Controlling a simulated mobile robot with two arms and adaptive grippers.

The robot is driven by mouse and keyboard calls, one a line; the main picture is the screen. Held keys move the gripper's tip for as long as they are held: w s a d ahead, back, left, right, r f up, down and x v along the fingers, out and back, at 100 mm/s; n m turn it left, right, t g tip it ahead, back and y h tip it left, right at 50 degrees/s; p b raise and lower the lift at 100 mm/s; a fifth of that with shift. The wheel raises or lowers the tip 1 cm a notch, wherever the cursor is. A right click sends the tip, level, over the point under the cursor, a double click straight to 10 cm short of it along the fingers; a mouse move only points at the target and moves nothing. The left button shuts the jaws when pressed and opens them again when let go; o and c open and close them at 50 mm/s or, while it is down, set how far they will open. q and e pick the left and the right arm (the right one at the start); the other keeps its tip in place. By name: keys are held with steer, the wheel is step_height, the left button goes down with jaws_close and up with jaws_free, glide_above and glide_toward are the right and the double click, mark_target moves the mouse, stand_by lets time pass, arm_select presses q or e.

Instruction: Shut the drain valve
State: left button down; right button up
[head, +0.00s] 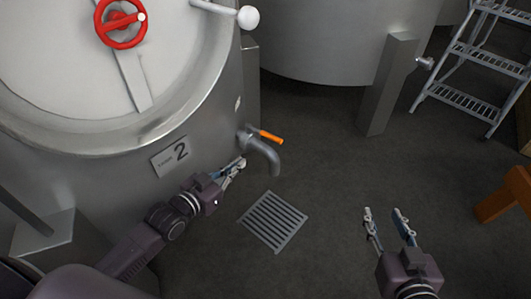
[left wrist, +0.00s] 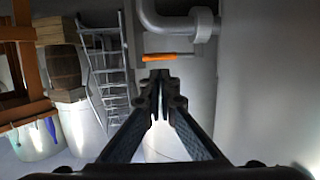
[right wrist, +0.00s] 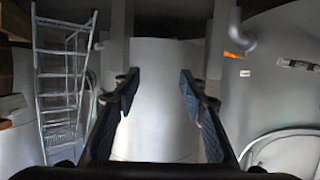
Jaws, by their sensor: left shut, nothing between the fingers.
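The drain valve's orange lever (head: 270,136) sticks out to the right above a grey curved spout (head: 266,155) low on tank 2. In the left wrist view the orange lever (left wrist: 168,57) lies across, just beyond the fingertips, with the pipe (left wrist: 180,27) behind it. My left gripper (head: 241,162) is shut and empty, beside the spout on its left and apart from the lever. Its fingers (left wrist: 160,105) meet in the left wrist view. My right gripper (head: 385,212) is open and empty over the floor; the lever (right wrist: 238,39) shows far off in its view.
A floor drain grate (head: 273,222) lies below the spout. Tank 2 (head: 75,155) fills the left, with a red handwheel (head: 121,24) on its lid. A grey post (head: 388,85), a step ladder (head: 468,70) and a wooden stand (head: 504,192) are at right. Floor between is clear.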

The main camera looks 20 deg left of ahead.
arm_select(q)
steer(key=shift+d+r, duration=0.2)
steer(key=shift+r, duration=0.1)
arm_select(e)
steer(key=shift+s+r, duration=0.1)
steer(key=shift+r, duration=0.25)
